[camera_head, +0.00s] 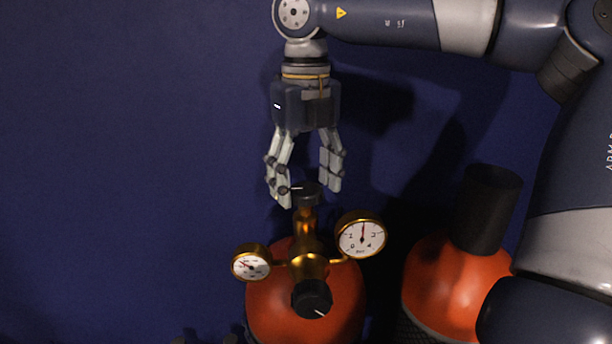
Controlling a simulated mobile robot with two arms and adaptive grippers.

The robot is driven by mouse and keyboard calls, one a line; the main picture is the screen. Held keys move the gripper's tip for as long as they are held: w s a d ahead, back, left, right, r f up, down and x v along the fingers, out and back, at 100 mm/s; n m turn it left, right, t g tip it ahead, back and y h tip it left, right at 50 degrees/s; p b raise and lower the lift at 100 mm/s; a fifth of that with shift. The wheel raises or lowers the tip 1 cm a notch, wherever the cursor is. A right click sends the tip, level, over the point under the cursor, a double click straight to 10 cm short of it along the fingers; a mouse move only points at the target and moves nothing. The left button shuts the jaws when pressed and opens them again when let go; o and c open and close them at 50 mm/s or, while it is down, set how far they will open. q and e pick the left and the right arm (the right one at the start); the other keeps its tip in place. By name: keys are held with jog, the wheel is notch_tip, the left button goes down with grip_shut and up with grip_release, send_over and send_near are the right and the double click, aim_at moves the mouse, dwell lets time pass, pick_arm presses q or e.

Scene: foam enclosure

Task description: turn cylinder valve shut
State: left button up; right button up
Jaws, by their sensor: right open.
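An orange cylinder (267,308) stands at the bottom middle of the head view. A brass valve and regulator body (304,238) rises from its top, capped by a dark valve knob (307,193). My right gripper (306,192) points down over this knob with its fingers apart, one on each side. The left finger overlaps the knob's left edge in the picture; I cannot tell whether it touches. A second black knob (312,298) with a white mark sits lower on the front of the regulator. My left gripper is not in view.
Two round gauges, a left one (251,265) and a right one (361,238), stick out from the regulator. A second orange cylinder (445,285) with a black cap (487,208) stands at the right, partly behind my arm. The dark blue wall (120,150) at left is clear.

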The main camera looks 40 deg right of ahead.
jog(key=shift+w, duration=0.1)
jog(key=c, duration=1.1)
jog(key=shift+o, duration=0.2)
jog(key=shift+m, duration=0.3)
jog(key=m+b, duration=0.2)
jog(key=m, duration=0.1)
jog(key=shift+f, duration=0.15)
jog(key=m+b, duration=0.1)
jog(key=m, duration=0.2)
jog(key=m+b, duration=0.1)
jog(key=m, duration=0.4)
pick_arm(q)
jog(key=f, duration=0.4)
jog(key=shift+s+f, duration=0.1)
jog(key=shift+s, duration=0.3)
pick_arm(e)
jog(key=m, duration=0.6)
jog(key=shift+m, duration=0.4)
